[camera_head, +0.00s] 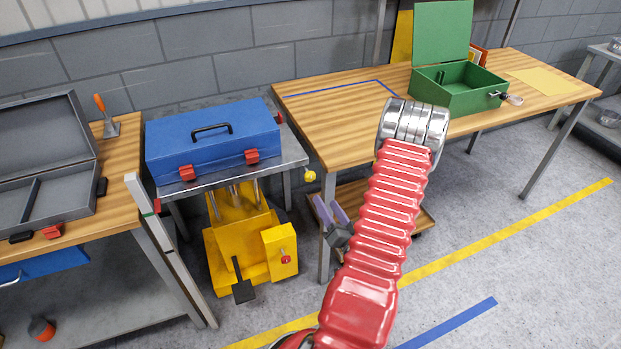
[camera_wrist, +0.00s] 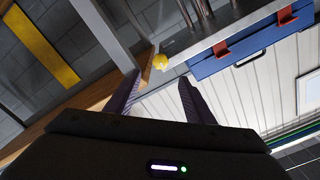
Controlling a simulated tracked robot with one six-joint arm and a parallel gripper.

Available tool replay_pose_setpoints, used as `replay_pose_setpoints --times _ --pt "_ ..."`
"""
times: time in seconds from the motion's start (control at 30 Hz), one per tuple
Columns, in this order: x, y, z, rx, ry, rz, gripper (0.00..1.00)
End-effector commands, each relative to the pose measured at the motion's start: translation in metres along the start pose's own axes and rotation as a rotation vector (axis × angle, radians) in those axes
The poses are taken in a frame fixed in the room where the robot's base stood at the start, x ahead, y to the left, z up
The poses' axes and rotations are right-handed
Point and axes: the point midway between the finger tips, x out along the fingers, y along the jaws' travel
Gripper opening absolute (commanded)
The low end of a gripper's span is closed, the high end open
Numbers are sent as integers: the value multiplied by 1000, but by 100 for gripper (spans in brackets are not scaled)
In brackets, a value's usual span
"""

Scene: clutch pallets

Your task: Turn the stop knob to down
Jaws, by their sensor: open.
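A small yellow knob (camera_head: 309,176) sits at the right front corner of the metal platform on the yellow lift (camera_head: 235,240). In the wrist view the yellow knob (camera_wrist: 160,61) appears just beyond and between my fingertips, apart from them. A small red knob (camera_head: 286,258) is on the yellow box at the lift's right. No label shows which is the stop knob. My gripper (camera_head: 328,203) is low, to the right of and below the yellow knob. In the wrist view my gripper (camera_wrist: 158,80) has its two purple fingers spread, with nothing between them.
A closed blue case (camera_head: 212,140) lies on the lift platform (camera_head: 290,153). A wooden workbench (camera_head: 335,110) with an open green box (camera_head: 458,98) stands to the right, its leg close to my gripper. An open grey case (camera_head: 50,160) is on the left bench.

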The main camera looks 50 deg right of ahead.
Motion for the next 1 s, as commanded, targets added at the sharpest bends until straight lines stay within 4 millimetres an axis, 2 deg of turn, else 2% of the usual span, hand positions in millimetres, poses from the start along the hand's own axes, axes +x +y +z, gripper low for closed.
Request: replay_pose_setpoints --times 0.27,0.47,1.0 --pt "2 0 0 -2 -2 -1 49" --pt "14 -1 0 -5 -2 -3 49" --pt "93 -1 0 -4 -3 -2 49"
